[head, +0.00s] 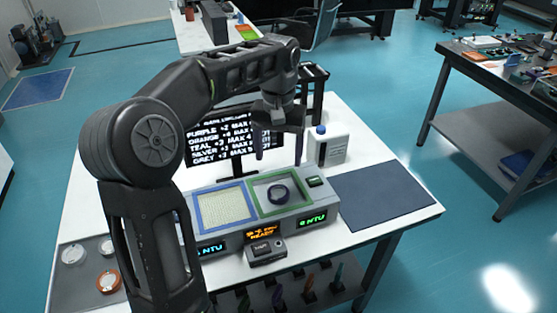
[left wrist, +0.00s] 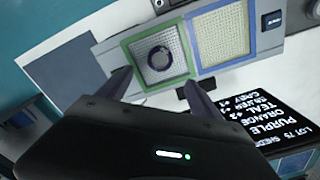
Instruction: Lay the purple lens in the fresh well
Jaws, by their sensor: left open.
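A dark purple ring, apparently the purple lens (head: 277,193), lies in the green-framed well (head: 259,210) of a grey bench unit. The blue-framed well (head: 199,209) beside it shows a bare pale mesh. In the left wrist view the lens (left wrist: 150,58) sits near the middle of the green-framed well (left wrist: 187,50), with the empty blue-framed well (left wrist: 222,37) to its right. My left gripper (head: 279,148) is open and empty, above and behind the green-framed well, apart from the lens. Its two fingers (left wrist: 158,90) show in the left wrist view. My right gripper is not in view.
A screen (head: 220,148) with a colour list stands behind the unit. A white bottle (head: 329,148) with a blue cap stands at the back right. A dark mat (head: 383,193) lies clear on the right. A small grey box (head: 266,251) sits in front. A tray at left holds discs (head: 108,282).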

